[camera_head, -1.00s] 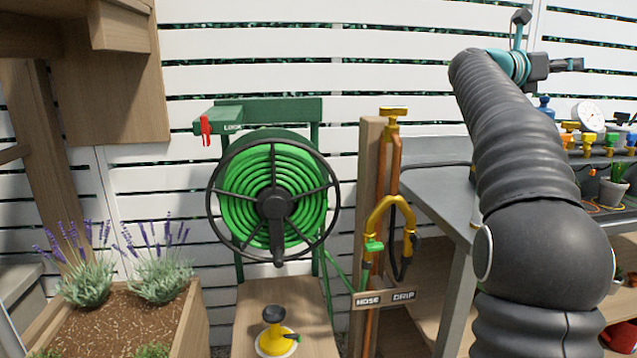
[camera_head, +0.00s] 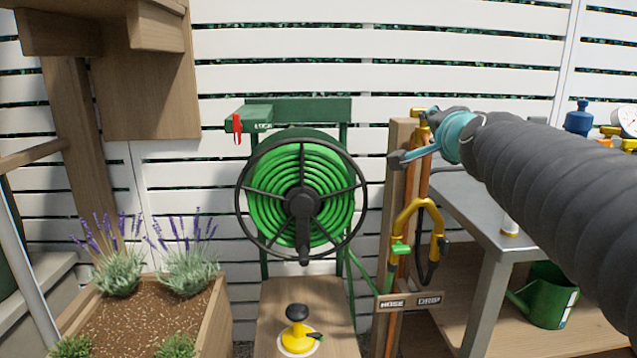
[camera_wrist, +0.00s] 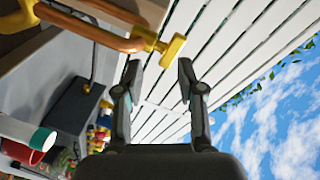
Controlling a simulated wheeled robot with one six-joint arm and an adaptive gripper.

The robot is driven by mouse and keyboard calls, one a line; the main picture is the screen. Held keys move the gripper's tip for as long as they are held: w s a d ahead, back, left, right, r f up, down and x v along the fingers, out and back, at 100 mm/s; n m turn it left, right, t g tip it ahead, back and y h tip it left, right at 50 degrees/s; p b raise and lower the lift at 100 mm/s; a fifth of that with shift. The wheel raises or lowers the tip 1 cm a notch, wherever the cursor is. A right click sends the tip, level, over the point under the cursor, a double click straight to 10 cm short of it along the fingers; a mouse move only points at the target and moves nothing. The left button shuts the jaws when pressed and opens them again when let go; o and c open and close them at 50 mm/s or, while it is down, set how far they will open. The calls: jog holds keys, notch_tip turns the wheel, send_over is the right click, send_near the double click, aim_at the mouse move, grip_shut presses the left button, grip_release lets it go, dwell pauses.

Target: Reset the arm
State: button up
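My arm, in a dark ribbed sleeve, reaches in from the right of the head view. It ends at a teal wrist in front of the wooden hose post. My gripper (camera_head: 402,158) shows there only in part, side-on. In the wrist view my gripper (camera_wrist: 161,76) has its two dark fingers spread apart with nothing between them. The white slatted fence (camera_wrist: 215,45) and sky lie behind the fingers. A yellow tap handle (camera_wrist: 173,48) on an orange pipe (camera_wrist: 110,36) is close to the fingertips in that view; I cannot tell the exact gap.
A lavender planter (camera_head: 215,320) is at left. A grey-topped bench (camera_head: 480,215) is at right, with a green watering can (camera_head: 548,298) beneath.

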jog(key=s+a+f+n+g, duration=0.2)
jog(key=s+f+n+g, duration=0.3)
jog(key=s+f, duration=0.8)
jog(key=s+a+f+n+g, duration=0.2)
jog(key=s+f+n+g, duration=0.4)
jog(key=s+f, duration=0.8)
notch_tip(320, 180, down, 5)
jog(key=shift+s+a+f+n+y, duration=0.15)
jog(key=shift+n+y, duration=0.25)
jog(key=shift+n, duration=0.7)
